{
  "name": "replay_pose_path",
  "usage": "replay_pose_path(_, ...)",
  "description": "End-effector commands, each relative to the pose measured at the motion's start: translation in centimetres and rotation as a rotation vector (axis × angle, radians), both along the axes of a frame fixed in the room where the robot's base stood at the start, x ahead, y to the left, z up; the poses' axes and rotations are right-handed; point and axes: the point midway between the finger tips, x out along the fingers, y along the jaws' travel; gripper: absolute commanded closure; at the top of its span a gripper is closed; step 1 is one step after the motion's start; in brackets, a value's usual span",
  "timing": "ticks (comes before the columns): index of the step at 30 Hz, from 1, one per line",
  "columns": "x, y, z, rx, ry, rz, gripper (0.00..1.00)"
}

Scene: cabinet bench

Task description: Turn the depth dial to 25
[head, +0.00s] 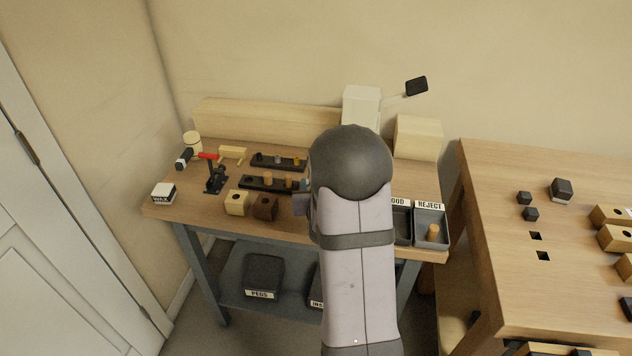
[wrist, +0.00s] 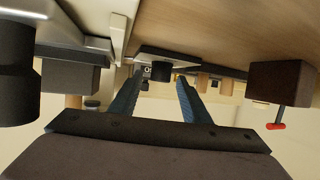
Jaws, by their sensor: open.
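In the wrist view, where the bench top (wrist: 215,25) is at the top of the picture, my gripper (wrist: 158,80) has its two blue fingers apart with nothing held between them. Beyond the fingertips, in line with the gap, is a small black round knob (wrist: 161,72) under a grey plate, with a pale marking (wrist: 147,70) beside it. It looks like the depth dial, but its setting is too small to read. I cannot tell whether the fingers touch it. In the head view my arm hides the dial and most of the gripper.
A dark brown block (head: 264,207) and a pale block (head: 237,203) stand at the bench's front edge. Black peg racks (head: 268,184) lie behind them, with a red-handled clamp (head: 214,178) to the left. Grey bins (head: 431,240), one labelled REJECT, are at the right.

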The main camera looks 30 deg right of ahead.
Motion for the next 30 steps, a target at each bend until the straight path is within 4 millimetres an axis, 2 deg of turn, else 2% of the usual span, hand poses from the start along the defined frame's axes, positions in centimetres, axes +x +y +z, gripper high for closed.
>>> replay_pose_path(6, 1.4, -0.8, -0.6, -0.001, -0.001, 0.000, 0.57)
replay_pose_path(17, 1.6, -0.9, -0.8, 0.000, 0.000, 0.000, 0.57)
replay_pose_path(22, 1.6, -0.9, -0.7, -0.001, -0.001, 0.000, 0.98)
replay_pose_path(30, 1.6, -0.9, -0.7, 0.000, -0.001, -0.008, 0.98)
